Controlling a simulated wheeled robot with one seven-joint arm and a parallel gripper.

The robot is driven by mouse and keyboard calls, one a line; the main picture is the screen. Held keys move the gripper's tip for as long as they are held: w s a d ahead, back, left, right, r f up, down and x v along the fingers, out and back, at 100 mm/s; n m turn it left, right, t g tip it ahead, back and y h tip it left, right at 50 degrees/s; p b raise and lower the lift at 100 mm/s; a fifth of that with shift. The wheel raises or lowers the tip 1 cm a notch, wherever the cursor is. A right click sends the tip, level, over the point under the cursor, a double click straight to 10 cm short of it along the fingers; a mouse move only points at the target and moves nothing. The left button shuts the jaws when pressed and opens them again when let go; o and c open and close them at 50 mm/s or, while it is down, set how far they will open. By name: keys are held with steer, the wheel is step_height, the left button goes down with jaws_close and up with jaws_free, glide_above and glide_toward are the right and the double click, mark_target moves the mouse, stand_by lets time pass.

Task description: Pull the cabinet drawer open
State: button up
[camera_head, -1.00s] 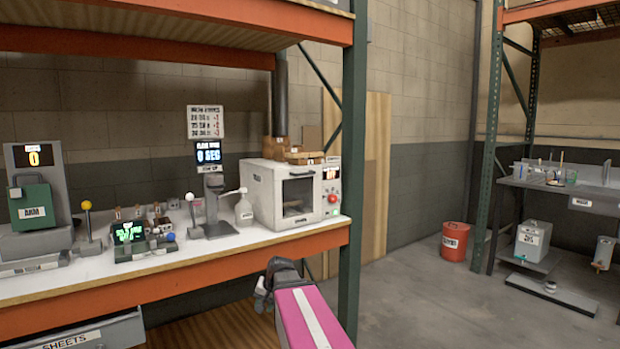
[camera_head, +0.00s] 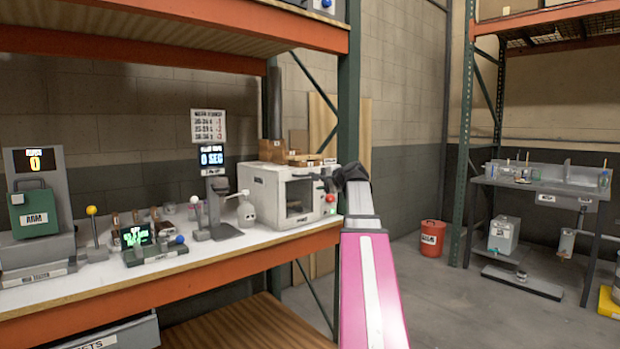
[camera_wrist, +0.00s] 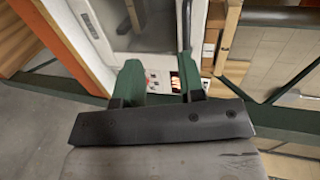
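A grey drawer-like unit (camera_head: 143,335) with a white label ending in "ETS" sits under the shelf at the lower left of the head view. It is cut off by the frame edge, so I cannot tell whether it is open or shut, and no handle shows. My gripper (camera_head: 350,175) is up at the right end of the workbench, in front of the white oven's right side and well away from the drawer. In the wrist view my gripper (camera_wrist: 160,80) has two green fingers standing apart with nothing held between them. The drawer is not in the wrist view.
The orange-edged bench (camera_head: 170,295) holds a white oven (camera_head: 262,195), a grey stand (camera_head: 215,215) and a scale-like machine (camera_head: 38,235). A green rack post (camera_head: 349,110) stands close to my arm. Open floor lies right, around a red bucket (camera_head: 432,238).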

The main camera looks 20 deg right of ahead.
mark_target(308, 175)
steer(key=shift+m+t, duration=0.3)
steer(key=w, duration=0.3)
steer(key=w+a, duration=0.1)
steer(key=w, duration=0.2)
steer(key=w+a+r, duration=0.1)
steer(key=w, duration=0.2)
steer(key=shift+w, duration=0.15)
jaws_close()
